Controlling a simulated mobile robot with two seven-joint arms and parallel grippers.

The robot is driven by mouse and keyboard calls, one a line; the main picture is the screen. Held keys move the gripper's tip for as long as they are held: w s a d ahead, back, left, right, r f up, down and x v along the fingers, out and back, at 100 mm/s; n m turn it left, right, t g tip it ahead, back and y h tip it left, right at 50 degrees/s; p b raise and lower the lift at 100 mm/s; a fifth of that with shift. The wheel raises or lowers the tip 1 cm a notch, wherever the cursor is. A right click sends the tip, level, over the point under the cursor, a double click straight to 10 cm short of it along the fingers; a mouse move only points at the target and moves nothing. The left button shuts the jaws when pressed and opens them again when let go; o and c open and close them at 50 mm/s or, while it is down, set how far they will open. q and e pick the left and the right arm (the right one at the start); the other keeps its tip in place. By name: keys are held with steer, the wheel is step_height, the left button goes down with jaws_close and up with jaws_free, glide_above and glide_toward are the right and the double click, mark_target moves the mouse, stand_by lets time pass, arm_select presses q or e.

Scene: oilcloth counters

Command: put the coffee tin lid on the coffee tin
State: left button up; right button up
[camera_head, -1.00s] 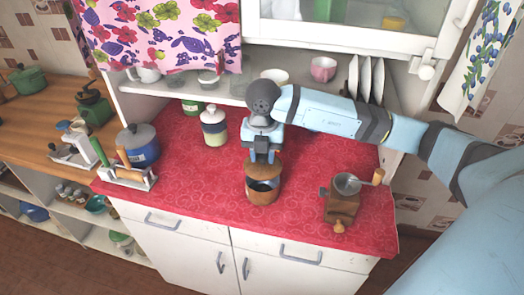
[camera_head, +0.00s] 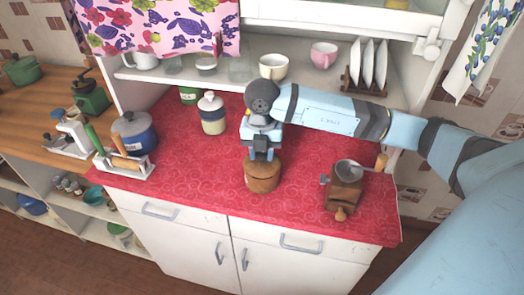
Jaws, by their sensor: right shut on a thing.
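The coffee tin (camera_head: 262,186) is a brown, wood-coloured round container standing upright near the front middle of the red counter. The coffee tin lid (camera_head: 264,167), also brown, sits level at the top of the tin and covers its opening. No gap shows between lid and rim, but whether it is fully seated I cannot tell. My right gripper (camera_head: 263,157) points straight down over the tin, shut on the lid, and hides part of its top. My left gripper is not in view.
A coffee grinder (camera_head: 343,190) stands to the right on the red counter (camera_head: 215,170). A cream and green jar (camera_head: 212,115), a green tin (camera_head: 190,95), a blue pot (camera_head: 135,135) and a utensil holder (camera_head: 124,165) stand to the left. Cups and plates fill the shelf behind.

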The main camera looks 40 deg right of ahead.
steer(key=shift+f+b, duration=0.35)
steer(key=shift+b, duration=0.05)
stand_by(0.4)
steer(key=o, duration=1)
steer(key=shift+r, duration=0.1)
steer(key=shift+r+p, duration=1.75)
steer(key=shift+r, duration=1.25)
steer(key=shift+f, duration=0.1)
